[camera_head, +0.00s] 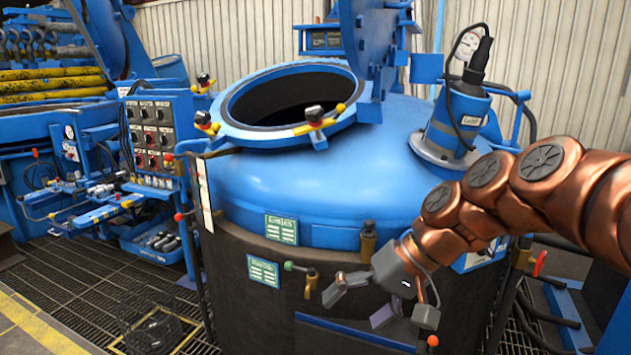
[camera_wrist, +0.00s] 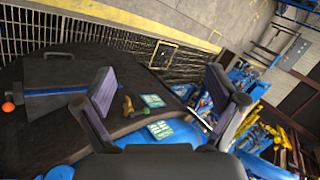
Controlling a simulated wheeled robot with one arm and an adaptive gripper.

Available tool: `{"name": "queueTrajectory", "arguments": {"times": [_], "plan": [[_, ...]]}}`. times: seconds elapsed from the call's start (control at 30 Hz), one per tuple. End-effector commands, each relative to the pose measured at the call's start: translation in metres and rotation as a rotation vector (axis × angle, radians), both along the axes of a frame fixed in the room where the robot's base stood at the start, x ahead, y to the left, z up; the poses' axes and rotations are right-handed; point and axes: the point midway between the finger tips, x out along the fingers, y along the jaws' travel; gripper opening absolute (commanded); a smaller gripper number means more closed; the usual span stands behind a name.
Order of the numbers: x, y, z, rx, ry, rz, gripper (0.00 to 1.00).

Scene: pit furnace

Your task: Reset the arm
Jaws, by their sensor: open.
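My copper-coloured arm (camera_head: 520,185) reaches in from the right in the head view. My gripper (camera_head: 360,305) hangs at its end, in front of the dark lower wall of the furnace (camera_head: 240,275). In the wrist view the two grey finger pads of my gripper (camera_wrist: 155,98) stand wide apart with nothing between them. The blue domed top (camera_head: 300,195) of the furnace lies behind and left of the gripper. I cannot tell whether the gripper touches the furnace wall.
The round opening (camera_head: 285,105) is uncovered, with its blue lid (camera_head: 368,45) raised. A green-handled valve (camera_head: 300,270) is left of the gripper. A gauge fitting (camera_head: 455,120) stands behind my arm. A control panel (camera_head: 160,130) is at left. Grating floor (camera_head: 95,285) is at lower left.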

Motion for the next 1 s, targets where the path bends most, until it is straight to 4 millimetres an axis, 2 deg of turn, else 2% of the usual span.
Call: {"name": "queueTrajectory", "arguments": {"times": [0.03, 0.23, 0.4, 0.53, 0.73, 1.0], "plan": [[-0.020, -0.002, 0.007, -0.054, 0.017, 0.009, 0.95], [-0.094, -0.027, -0.010, -0.272, 0.099, 0.014, 0.95], [-0.154, -0.063, -0.020, -0.453, 0.165, -0.006, 0.95], [-0.191, -0.091, -0.025, -0.565, 0.206, -0.029, 0.95], [-0.223, -0.116, -0.031, -0.655, 0.245, -0.053, 0.95], [-0.227, -0.120, -0.032, -0.667, 0.248, -0.056, 0.95]]}}
